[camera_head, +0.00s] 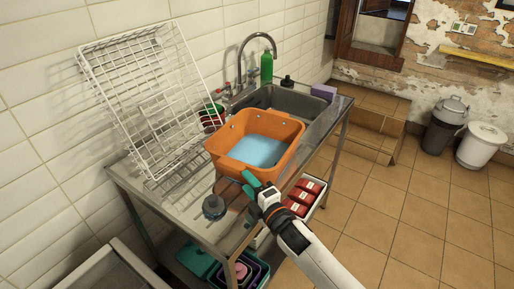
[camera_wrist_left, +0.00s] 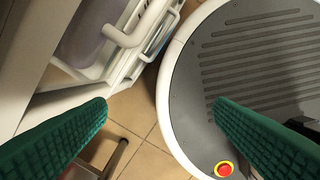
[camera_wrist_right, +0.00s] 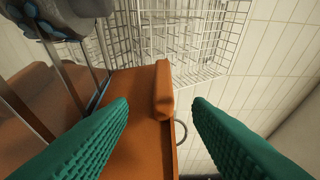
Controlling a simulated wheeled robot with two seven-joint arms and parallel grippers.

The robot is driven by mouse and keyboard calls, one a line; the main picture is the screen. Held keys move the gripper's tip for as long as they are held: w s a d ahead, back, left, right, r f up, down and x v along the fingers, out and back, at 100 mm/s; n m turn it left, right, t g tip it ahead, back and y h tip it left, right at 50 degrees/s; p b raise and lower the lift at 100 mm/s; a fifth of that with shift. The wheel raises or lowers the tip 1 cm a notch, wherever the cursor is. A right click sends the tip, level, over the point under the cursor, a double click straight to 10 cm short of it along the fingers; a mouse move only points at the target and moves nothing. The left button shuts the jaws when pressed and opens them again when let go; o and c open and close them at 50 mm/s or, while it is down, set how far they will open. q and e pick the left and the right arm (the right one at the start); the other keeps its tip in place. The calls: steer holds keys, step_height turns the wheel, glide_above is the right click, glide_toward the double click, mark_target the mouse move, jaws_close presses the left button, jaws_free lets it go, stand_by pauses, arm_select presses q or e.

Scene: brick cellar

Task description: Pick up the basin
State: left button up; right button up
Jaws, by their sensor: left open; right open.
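The orange basin (camera_head: 284,130) stands on the metal sink counter, in front of the sink bowl. Something light blue (camera_head: 257,151) lies inside it; I cannot tell whether it is water or a cloth. My right gripper (camera_head: 249,185) is open at the basin's near side. In the right wrist view, the orange basin (camera_wrist_right: 140,145) shows between and beyond the spread green fingers (camera_wrist_right: 160,108); I cannot tell whether they touch it. My left gripper (camera_wrist_left: 160,106) is open and empty above the tiled floor, away from the basin, and out of the head view.
A white wire rack (camera_head: 150,95) leans on the wall left of the basin. A tap (camera_head: 243,55), a green bottle (camera_head: 266,67) and a purple sponge (camera_head: 323,91) are around the sink. A round dark object (camera_head: 213,207) sits near the counter's front.

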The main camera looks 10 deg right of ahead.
mark_target(239, 167)
steer(key=shift+w+a, duration=0.25)
steer(key=shift+w, duration=0.45)
steer(key=shift+w+a+r+p, duration=0.1)
steer(key=shift+w+r+p, duration=0.05)
steer(key=shift+w+p, duration=0.2)
steer(key=x, duration=0.3)
steer(key=shift+w+r+p, duration=0.1)
steer(key=shift+w+p, duration=0.15)
steer(key=shift+p, duration=0.15)
steer(key=shift+w+a, duration=0.15)
steer(key=shift+w, duration=0.25)
steer(key=shift+c, duration=1.3)
jaws_close()
